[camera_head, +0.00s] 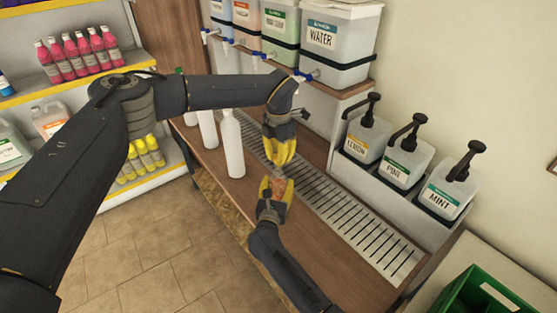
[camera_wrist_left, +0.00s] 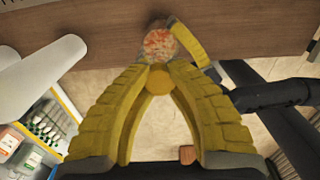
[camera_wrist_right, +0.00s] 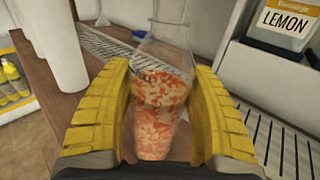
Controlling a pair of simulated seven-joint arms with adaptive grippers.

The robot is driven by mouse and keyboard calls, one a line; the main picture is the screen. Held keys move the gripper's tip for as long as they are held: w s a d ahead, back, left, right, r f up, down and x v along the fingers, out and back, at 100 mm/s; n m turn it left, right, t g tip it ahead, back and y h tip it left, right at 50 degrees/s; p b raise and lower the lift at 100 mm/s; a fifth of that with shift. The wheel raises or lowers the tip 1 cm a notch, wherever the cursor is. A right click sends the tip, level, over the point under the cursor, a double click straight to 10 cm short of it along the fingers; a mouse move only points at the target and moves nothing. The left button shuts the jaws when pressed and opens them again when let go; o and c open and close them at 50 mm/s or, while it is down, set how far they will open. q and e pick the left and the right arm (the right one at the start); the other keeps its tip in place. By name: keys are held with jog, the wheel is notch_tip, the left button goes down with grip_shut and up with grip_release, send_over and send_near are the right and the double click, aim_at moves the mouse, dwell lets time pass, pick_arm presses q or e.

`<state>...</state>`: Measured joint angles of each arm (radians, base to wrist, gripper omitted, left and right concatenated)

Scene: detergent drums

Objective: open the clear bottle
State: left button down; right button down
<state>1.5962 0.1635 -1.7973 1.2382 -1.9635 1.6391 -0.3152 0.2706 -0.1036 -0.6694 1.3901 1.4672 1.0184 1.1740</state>
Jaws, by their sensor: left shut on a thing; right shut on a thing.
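The clear bottle (camera_wrist_right: 163,95), with orange and white flecked contents, stands between the fingers of my right gripper (camera_wrist_right: 165,118). In the head view my right gripper (camera_head: 274,189) is shut on it above the wooden counter. My left gripper (camera_head: 279,161) is just above, pointing down. In the left wrist view its fingertips (camera_wrist_left: 159,77) are shut on a round yellow-orange cap (camera_wrist_left: 159,81). The bottle's flecked contents (camera_wrist_left: 160,44) show just beyond the cap. I cannot tell whether the cap still sits on the neck; the bottle's top is out of the right wrist view.
White bottles (camera_head: 232,145) stand on the counter (camera_head: 215,165) to the left. A metal drain grate (camera_head: 345,215) runs along its right side. Pump jugs labelled lemon, pine and mint (camera_head: 405,160) stand right, dispenser tanks (camera_head: 335,45) behind. A green crate (camera_head: 485,290) is at lower right.

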pick_arm(q)
jog(key=shift+r, duration=1.4)
pick_arm(e)
jog(key=shift+c, duration=1.9)
grip_release()
jog(key=shift+s, duration=0.1)
